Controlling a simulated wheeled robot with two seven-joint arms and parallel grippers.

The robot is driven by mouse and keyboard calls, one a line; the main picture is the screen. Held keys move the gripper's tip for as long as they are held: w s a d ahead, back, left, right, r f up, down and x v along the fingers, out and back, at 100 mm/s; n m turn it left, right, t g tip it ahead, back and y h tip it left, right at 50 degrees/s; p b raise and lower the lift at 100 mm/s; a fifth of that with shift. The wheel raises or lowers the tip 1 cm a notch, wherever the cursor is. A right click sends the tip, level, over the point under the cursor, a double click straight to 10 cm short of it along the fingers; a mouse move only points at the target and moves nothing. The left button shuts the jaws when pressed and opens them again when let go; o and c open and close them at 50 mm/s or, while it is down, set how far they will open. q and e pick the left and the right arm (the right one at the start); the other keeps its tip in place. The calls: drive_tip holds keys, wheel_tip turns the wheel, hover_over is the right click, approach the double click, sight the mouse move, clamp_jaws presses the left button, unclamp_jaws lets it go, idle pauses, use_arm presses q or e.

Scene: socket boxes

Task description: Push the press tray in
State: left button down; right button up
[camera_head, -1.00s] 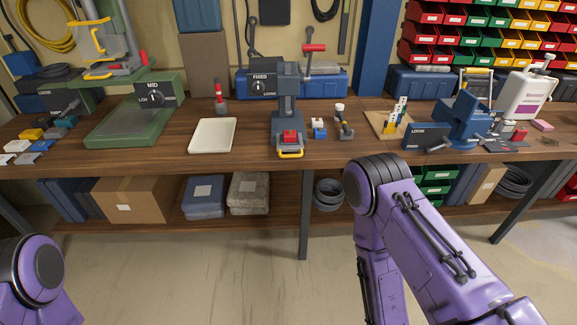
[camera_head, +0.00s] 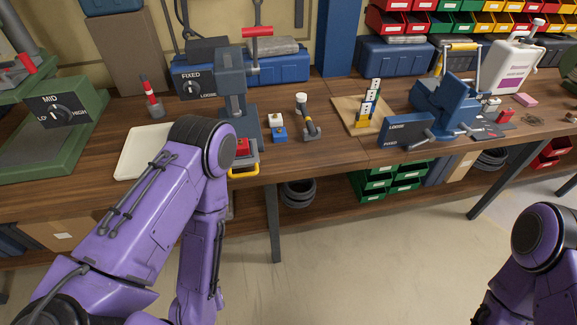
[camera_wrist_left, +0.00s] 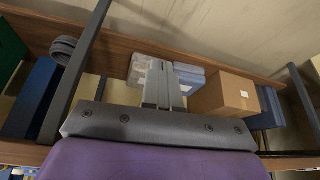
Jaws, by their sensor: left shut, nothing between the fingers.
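The grey press (camera_head: 233,85) stands on the workbench left of centre in the head view. At its foot are a red block (camera_head: 242,147) and the press tray's yellow handle (camera_head: 243,172), which sticks out at the bench's front edge. My left arm's elbow covers part of the press's left side. My left gripper (camera_wrist_left: 163,88) shows only in the left wrist view, shut and empty, with the lower shelf beyond it. It is apart from the tray. My right gripper is not in view; only a part of my right arm shows at lower right.
A white tray (camera_head: 143,152) lies left of the press, partly behind my arm. Small blue-and-white parts (camera_head: 278,128) and a grey tool stand (camera_head: 309,131) are right of it. A blue vise (camera_head: 445,105) stands further right. A cardboard box (camera_wrist_left: 226,95) sits on the lower shelf.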

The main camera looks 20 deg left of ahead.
use_arm(q)
drive_tip(key=w+d+r+n+t, duration=0.4)
drive_tip(key=w+n, duration=0.5)
drive_tip(key=n+t+y+b, duration=0.2)
drive_tip(key=n+t+y, duration=0.3)
drive_tip(key=n, duration=1.9)
approach(243, 176)
drive_tip(key=f+v, duration=0.2)
drive_tip(key=v, duration=0.5)
drive_tip(key=shift+n, duration=0.7)
drive_tip(key=x, duration=0.4)
drive_tip(key=r+x, duration=0.1)
drive_tip(key=x, duration=0.3)
drive_tip(key=r+x, duration=0.1)
drive_tip(key=x, duration=0.3)
drive_tip(key=shift+w+a+f, duration=0.1)
drive_tip(key=shift+w+a, duration=0.35)
drive_tip(key=shift+w, duration=0.05)
drive_tip(key=shift+w+a+f, duration=0.1)
drive_tip(key=shift+w+f, duration=0.05)
drive_tip(key=shift+w, duration=0.1)
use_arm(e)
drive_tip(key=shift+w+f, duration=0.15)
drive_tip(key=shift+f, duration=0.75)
